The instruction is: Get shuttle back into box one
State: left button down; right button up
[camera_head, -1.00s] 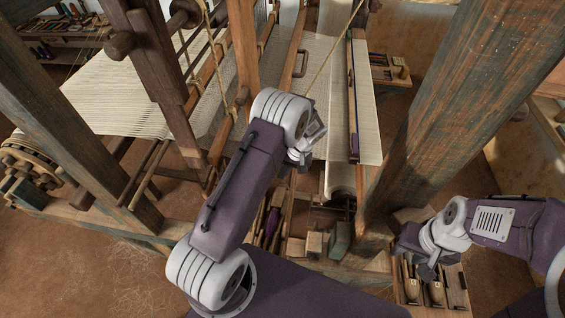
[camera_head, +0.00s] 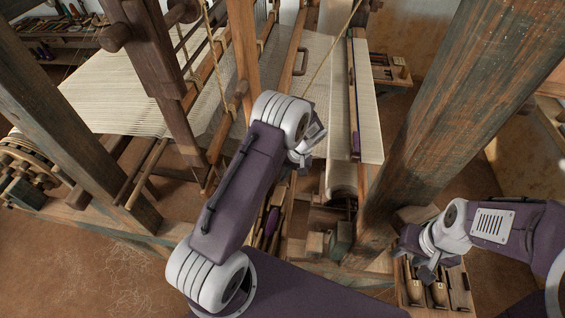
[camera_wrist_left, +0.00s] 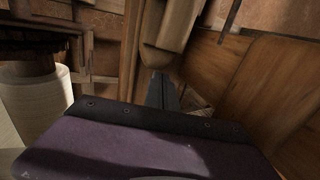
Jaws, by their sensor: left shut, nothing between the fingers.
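Light wooden shuttles (camera_head: 438,293) lie side by side in a wooden tray (camera_head: 461,300) at the lower right of the head view. Which part is box one I cannot tell. My right gripper (camera_head: 428,272) hangs over the tray's back edge; its jaws are too small and dark to read. My left gripper is mostly hidden beneath its wrist in the head view, at the loom's front. In the left wrist view its dark fingers (camera_wrist_left: 160,91) are shut and empty, close to a rounded wooden piece (camera_wrist_left: 165,28).
Thick posts (camera_head: 450,110) stand right and left (camera_head: 70,120). The cream warp (camera_head: 115,90) and a cloth-covered beam (camera_head: 367,110) fill the loom. Small wooden blocks (camera_head: 342,238) stand near the front rail.

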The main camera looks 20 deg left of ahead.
aim_at(277, 211)
pick_arm(q)
jog(key=shift+f+b, duration=0.4)
jog(key=shift+f, duration=0.15)
jog(key=shift+s+d, duration=0.2)
jog(key=shift+s, duration=0.55)
jog(key=shift+s+d, duration=0.15)
jog(key=shift+s, duration=0.55)
jog(key=shift+s+d, duration=0.2)
jog(key=shift+s, duration=0.55)
jog(key=shift+s+d+b, duration=0.2)
jog(key=shift+s+b, duration=0.1)
jog(key=shift+s, duration=0.45)
jog(key=shift+s+d+b, duration=0.15)
jog(key=shift+s+b, duration=0.2)
jog(key=shift+s, duration=0.35)
jog(key=shift+s+d+b, duration=0.2)
jog(key=shift+s+b, duration=0.1)
jog(key=shift+s, duration=0.45)
jog(key=shift+s+d+b, duration=0.1)
jog(key=shift+s+b, duration=0.2)
jog(key=shift+s+d+b, duration=0.25)
jog(key=shift+s+b, duration=0.1)
jog(key=shift+s, duration=0.6)
jog(key=shift+s+d+b, duration=0.2)
jog(key=shift+s+b, duration=0.15)
jog(key=shift+s, duration=0.65)
